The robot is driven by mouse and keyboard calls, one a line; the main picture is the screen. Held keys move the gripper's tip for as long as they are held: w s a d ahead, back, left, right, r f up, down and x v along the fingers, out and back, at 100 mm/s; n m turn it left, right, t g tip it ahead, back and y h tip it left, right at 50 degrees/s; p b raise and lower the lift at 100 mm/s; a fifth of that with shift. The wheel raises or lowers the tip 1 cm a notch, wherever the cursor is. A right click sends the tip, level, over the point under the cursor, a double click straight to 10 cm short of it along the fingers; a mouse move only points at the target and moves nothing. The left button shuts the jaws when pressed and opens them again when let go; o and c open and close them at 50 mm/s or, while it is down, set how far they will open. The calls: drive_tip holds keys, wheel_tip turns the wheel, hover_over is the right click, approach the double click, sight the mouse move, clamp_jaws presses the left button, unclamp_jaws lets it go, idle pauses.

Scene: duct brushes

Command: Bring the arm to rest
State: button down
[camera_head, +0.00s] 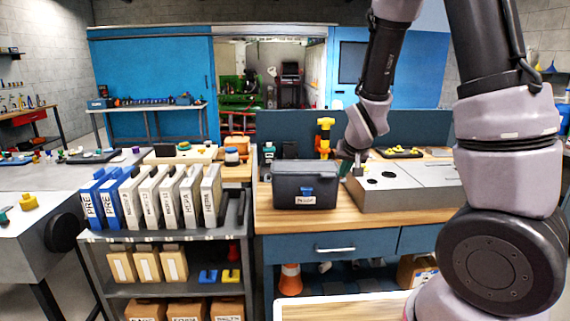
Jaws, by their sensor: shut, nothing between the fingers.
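My arm rises at the right of the head view, bends at the top and comes down over the workbench. My gripper (347,160) is at the end of it, small and dark, pointing down between the dark box and the grey block. It is shut and I see nothing held in it. Its fingertips are too small to make out clearly, and I cannot tell whether they touch anything.
The dark lidded box (303,188) stands on the wooden bench top (275,220). The grey block with holes (400,190) is right of it. A yellow tool (325,135) stands behind. A rack of labelled filters (150,197) stands left. Bare wood lies in front of the box.

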drive_tip(key=s+d+r+m+y, duration=0.1)
drive_tip(key=s+d+r, duration=0.1)
drive_tip(key=s+r, duration=0.8)
drive_tip(key=s+d+r, duration=0.1)
drive_tip(key=s+r, duration=1)
drive_tip(key=r, duration=0.2)
drive_tip(key=shift+s+d+r+m+y, duration=0.2)
drive_tip(key=shift+s+d+m+y, duration=0.1)
drive_tip(key=shift+d+m+y, duration=0.1)
drive_tip(key=shift+g, duration=0.3)
